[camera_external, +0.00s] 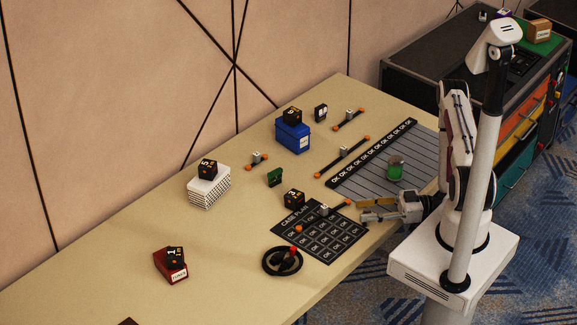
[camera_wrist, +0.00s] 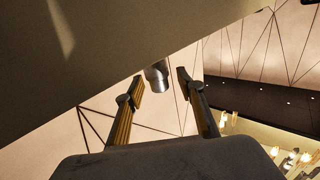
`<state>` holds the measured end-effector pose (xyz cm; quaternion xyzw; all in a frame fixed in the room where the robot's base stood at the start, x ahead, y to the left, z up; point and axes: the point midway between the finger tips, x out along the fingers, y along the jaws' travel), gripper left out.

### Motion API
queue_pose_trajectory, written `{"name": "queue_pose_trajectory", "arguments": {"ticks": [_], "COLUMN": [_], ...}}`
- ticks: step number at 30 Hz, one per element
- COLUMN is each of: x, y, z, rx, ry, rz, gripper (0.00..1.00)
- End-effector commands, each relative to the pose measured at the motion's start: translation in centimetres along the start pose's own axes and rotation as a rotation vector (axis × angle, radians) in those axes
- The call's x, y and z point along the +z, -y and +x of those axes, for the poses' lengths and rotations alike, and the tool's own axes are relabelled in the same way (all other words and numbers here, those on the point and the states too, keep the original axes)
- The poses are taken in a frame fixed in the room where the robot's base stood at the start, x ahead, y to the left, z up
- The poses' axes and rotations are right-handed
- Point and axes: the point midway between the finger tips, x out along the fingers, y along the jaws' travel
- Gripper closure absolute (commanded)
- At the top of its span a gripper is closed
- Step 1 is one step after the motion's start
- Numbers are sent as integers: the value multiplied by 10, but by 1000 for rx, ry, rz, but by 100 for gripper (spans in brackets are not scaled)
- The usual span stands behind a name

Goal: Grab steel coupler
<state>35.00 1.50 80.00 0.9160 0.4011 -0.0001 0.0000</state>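In the wrist view a short grey metal cylinder (camera_wrist: 157,75), seemingly the steel coupler, shows between the tips of my gripper (camera_wrist: 160,78). The two fingers are spread, with a gap on each side of the cylinder. A large plain tan surface hides part of it. I cannot tell how far beyond the fingertips it is. In the external view my gripper (camera_external: 370,210) is low over the table's right edge, fingers pointing left. A rod with a silver block (camera_external: 325,208) and orange ends lies just left of it, on the black case plan mat (camera_external: 343,241).
The tan table (camera_external: 130,275) holds a green cup (camera_external: 395,168) behind my gripper, a black ring with a red knob (camera_external: 283,260), a blue box (camera_external: 293,138), a white block (camera_external: 209,190) and a red box (camera_external: 171,267). The left front of the table is mostly clear.

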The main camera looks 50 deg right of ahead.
Motion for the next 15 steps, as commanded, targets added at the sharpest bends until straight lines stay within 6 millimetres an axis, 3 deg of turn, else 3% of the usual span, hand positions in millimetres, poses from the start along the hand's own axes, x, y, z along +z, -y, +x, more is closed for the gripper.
{"name": "queue_pose_trajectory", "arguments": {"ticks": [3, 7, 15], "x": [0, 0, 0], "y": [0, 0, 0], "z": [0, 0, 0], "rx": [0, 0, 0], "ry": [0, 0, 0], "rz": [0, 0, 0], "gripper": [65, 98, 100]}}
